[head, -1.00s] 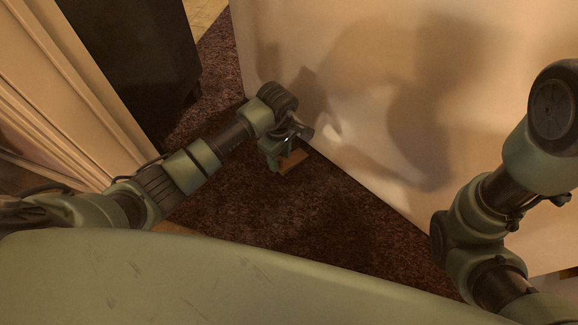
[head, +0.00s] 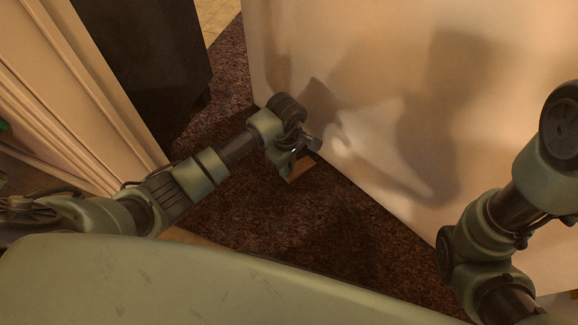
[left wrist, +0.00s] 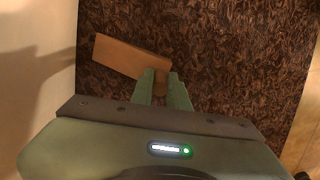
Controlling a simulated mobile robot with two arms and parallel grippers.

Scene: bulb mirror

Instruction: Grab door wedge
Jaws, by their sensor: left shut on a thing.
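The door wedge is a light brown wooden block (head: 299,171), low by the foot of the pale door or wall panel, above or on the dark carpet. In the left wrist view the wedge (left wrist: 122,55) reaches out to the left of my fingers. My left gripper (head: 291,163) is shut on its right-hand end, with one finger on each side in the left wrist view (left wrist: 163,83). I cannot tell whether the wedge touches the floor. My right arm shows at the right of the head view, but its gripper is out of frame.
The large pale panel (head: 400,110) stands close beyond my left gripper. A dark cabinet-like block (head: 150,65) and a cream door frame (head: 75,85) stand at the left. The brown carpet (head: 290,225) between is clear.

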